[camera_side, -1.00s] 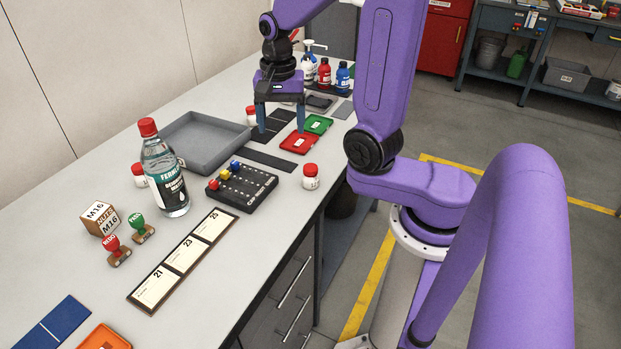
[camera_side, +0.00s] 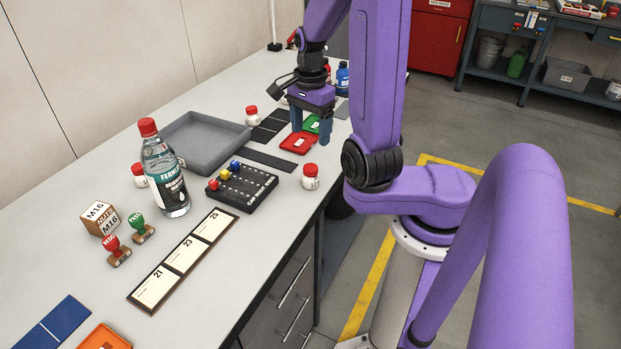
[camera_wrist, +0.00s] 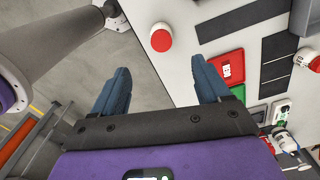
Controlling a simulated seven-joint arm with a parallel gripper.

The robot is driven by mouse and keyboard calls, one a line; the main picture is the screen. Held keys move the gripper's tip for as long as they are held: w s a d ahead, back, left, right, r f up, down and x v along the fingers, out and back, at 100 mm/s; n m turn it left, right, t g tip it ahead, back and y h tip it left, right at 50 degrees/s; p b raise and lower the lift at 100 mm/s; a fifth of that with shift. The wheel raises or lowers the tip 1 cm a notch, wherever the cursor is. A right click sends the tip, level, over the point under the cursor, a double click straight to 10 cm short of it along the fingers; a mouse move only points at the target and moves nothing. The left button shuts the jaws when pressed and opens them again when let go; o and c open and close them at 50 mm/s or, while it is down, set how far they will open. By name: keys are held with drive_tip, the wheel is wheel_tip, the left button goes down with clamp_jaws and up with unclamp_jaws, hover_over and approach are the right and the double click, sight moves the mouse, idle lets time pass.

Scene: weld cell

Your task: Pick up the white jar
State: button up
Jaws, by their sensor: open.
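Three white jars with red lids stand upright on the bench in the side view: one near the front edge (camera_side: 310,178), one behind the grey tray's right end (camera_side: 252,116), and one partly hidden behind the bottle (camera_side: 139,176). My gripper (camera_side: 311,135) is open and empty above the red and green trays, beyond the front-edge jar and apart from it. In the wrist view my gripper (camera_wrist: 160,65) shows both fingers spread. A red-lidded jar (camera_wrist: 161,40) appears ahead, between the fingertip lines. Another jar (camera_wrist: 306,58) is at the right edge.
A red tray (camera_side: 299,142) and a green tray (camera_side: 312,123) lie under my gripper. A black rack with coloured pieces (camera_side: 242,188) sits left of the front-edge jar. A clear bottle (camera_side: 165,175) and a large grey tray (camera_side: 205,145) stand farther left. The bench's front edge is close by.

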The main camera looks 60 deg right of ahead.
sight(311, 167)
wheel_tip(311, 167, down, 9)
drive_tip(key=shift+d+f, duration=0.2)
drive_tip(key=shift+f, duration=2.4)
drive_tip(key=c, duration=1.2)
